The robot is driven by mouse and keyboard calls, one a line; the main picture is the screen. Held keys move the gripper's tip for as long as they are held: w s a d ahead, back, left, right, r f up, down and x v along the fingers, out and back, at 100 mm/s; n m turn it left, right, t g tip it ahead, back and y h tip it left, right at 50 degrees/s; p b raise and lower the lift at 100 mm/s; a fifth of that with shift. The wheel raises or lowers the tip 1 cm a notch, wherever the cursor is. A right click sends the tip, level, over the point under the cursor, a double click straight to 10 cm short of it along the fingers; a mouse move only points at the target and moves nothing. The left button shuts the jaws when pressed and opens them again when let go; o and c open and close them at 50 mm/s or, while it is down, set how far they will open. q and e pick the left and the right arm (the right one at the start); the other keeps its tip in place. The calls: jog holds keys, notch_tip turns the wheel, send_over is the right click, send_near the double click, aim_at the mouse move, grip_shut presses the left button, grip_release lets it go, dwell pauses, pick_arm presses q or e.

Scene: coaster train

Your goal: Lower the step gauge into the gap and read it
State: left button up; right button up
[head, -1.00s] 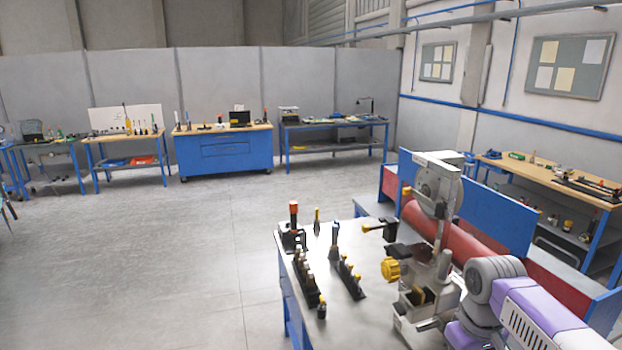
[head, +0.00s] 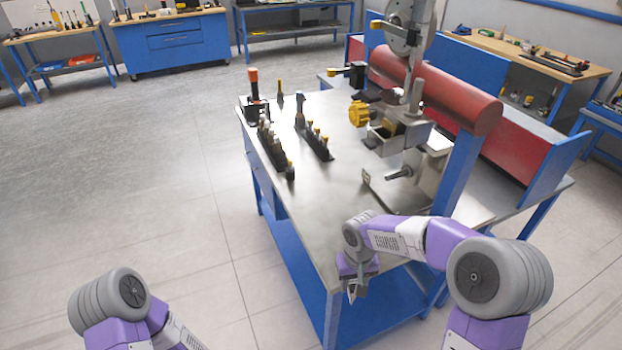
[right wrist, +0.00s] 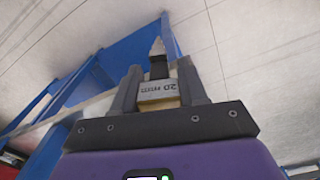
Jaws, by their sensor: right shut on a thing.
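My right gripper (head: 353,288) hangs over the front edge of the steel-topped bench (head: 345,190). In the right wrist view the gripper (right wrist: 158,76) is shut on the step gauge (right wrist: 158,93), a small block with an upside-down "20 mm" marking and a narrower dark and pale tip beyond the fingers. I cannot make out the gap there. My left arm shows at lower left; its gripper is out of view.
A blue upright (head: 456,165) stands at the rail's near end. Floor left of the bench is clear.

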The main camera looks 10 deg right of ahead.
jog(key=shift+a+r+n, duration=0.1)
jog(key=shift+r+n, duration=0.2)
jog(key=shift+r, duration=0.2)
jog(key=s+a+r+n+t+h+p, duration=0.1)
jog(key=s+r+n+t+h, duration=0.2)
jog(key=r+n, duration=0.6)
jog(key=s+a+r+n+t+h+p, duration=0.2)
jog(key=s+r+n+t, duration=0.5)
jog(key=r, duration=1.4)
jog(key=s+a+r+n+t+h+p, duration=0.2)
jog(key=s+r+n+t+h, duration=0.2)
jog(key=s+r+n, duration=0.4)
notch_tip(320, 180, up, 8)
jog(key=n+t, duration=0.1)
jog(key=n, duration=0.4)
jog(key=shift+s+a+f+h, duration=0.2)
jog(key=shift+s+a+h, duration=0.05)
jog(key=shift+s+h, duration=0.05)
